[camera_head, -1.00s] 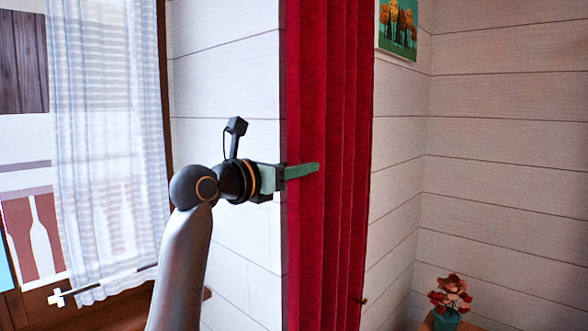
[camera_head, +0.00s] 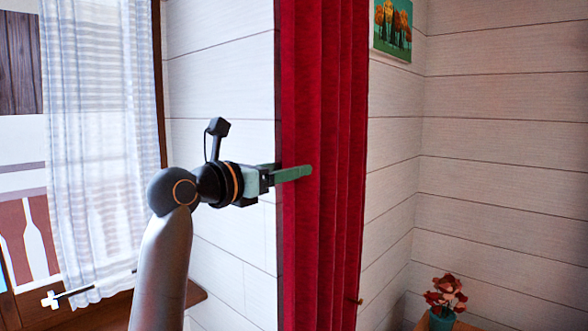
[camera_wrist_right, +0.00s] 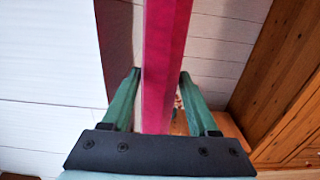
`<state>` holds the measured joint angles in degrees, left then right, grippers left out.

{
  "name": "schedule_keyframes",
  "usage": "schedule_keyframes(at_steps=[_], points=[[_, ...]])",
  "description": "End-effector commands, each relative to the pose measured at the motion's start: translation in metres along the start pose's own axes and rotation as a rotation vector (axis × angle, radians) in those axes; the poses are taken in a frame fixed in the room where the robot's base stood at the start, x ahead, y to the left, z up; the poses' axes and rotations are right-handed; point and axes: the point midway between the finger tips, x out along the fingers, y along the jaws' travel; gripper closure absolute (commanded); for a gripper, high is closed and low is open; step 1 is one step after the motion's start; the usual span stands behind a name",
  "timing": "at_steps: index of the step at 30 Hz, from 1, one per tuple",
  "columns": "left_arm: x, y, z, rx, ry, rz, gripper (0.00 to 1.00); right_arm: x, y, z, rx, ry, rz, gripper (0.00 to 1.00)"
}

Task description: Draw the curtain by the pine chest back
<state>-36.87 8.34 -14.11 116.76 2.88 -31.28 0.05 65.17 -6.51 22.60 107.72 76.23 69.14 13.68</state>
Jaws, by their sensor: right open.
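The red curtain (camera_head: 325,120) hangs in narrow upright folds from the top to the bottom of the head view. My right gripper (camera_head: 290,170) is at its left edge, with one green finger across the front of the cloth. In the right wrist view, the curtain's edge (camera_wrist_right: 163,60) runs between the two open fingers of the gripper (camera_wrist_right: 160,78), with a gap on both sides. Pine furniture with panels (camera_wrist_right: 292,105) stands at the right of that view, probably the chest. My left gripper is not in view.
A window with a sheer striped curtain (camera_head: 95,130) is at the left, with a wooden sill below. A potted red plant (camera_head: 443,300) stands on a wooden top at the lower right. A tree picture (camera_head: 392,28) hangs on the white plank wall.

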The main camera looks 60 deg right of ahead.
Motion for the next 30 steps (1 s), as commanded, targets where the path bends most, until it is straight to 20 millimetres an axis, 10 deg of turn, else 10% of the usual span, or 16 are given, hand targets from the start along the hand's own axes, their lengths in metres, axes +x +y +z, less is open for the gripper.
schedule_keyframes(at_steps=[15, 30], points=[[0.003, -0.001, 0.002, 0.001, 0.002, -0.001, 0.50, -0.096, 0.001, 0.000, 0.000, -0.001, 0.002, 0.40], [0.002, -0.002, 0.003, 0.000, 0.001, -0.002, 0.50, -0.103, 0.000, 0.000, 0.001, 0.000, -0.001, 0.40]])
